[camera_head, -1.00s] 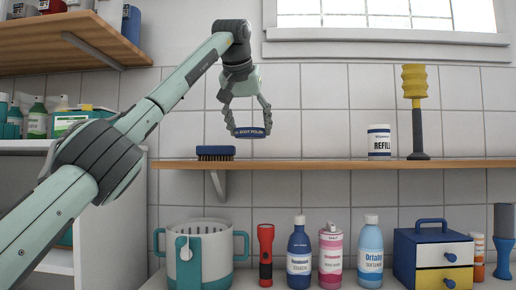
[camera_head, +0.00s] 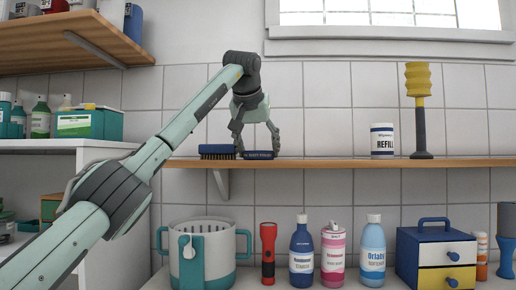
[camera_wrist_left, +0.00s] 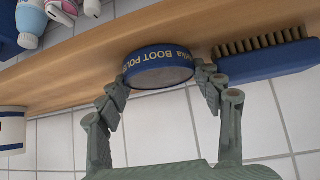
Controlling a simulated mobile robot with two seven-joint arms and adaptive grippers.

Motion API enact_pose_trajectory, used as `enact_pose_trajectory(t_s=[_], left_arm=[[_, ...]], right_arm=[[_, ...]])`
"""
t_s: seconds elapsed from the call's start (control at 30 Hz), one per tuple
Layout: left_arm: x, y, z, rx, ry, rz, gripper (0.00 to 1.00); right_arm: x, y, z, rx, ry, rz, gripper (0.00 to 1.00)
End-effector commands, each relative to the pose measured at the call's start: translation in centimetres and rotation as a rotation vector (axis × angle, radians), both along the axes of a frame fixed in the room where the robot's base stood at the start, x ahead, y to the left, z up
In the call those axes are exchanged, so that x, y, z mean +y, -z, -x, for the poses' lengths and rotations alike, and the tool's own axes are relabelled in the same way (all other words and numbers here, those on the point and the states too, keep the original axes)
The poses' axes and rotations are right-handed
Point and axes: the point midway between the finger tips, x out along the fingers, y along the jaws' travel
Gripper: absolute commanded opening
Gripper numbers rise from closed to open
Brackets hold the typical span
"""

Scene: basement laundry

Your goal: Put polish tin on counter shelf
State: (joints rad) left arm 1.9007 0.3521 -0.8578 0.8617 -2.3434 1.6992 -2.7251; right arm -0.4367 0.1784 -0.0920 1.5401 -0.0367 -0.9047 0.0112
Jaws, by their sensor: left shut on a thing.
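The polish tin (camera_head: 259,155) is a low, round, dark blue tin labelled "BOOT POLISH". It sits at the surface of the wooden counter shelf (camera_head: 320,163), just right of the blue brush. It also shows in the left wrist view (camera_wrist_left: 157,70), against the shelf board (camera_wrist_left: 105,62). My left gripper (camera_head: 257,150) comes down from above with its fingers shut around the sides of the tin. Whether the tin's full weight rests on the shelf I cannot tell. My right gripper is not in view.
A blue brush (camera_head: 217,152) lies close left of the tin. A white refill jar (camera_head: 382,141) and a yellow-topped plunger-like tool (camera_head: 419,110) stand farther right on the shelf. The shelf between tin and jar is clear. Bottles and a pot (camera_head: 203,255) stand below.

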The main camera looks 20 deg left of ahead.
Motion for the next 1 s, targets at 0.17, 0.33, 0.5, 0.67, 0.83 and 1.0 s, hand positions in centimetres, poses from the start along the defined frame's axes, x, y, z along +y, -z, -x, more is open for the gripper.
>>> enact_pose_trajectory(t_s=[0.17,0.33,0.5,0.67,0.83,1.0], left_arm=[[0.0,0.0,0.0,0.0,0.0,0.0,0.74],[0.0,0.0,0.0,0.0,0.0,0.0,0.74],[0.0,-0.8,0.4,-0.002,0.001,-0.001,0.74],[-0.3,-2.9,2.4,-0.005,0.001,-0.002,0.74],[-0.7,-5.6,5.1,-0.005,0.0,-0.002,0.74],[-1.1,-7.6,7.2,-0.002,-0.001,-0.001,0.74]], right_arm=[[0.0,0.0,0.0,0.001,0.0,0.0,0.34],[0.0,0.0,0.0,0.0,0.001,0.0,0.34],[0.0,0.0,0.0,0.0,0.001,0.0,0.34],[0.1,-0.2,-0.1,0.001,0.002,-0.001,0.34],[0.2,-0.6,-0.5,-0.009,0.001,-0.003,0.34],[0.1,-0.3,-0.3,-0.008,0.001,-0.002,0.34]])
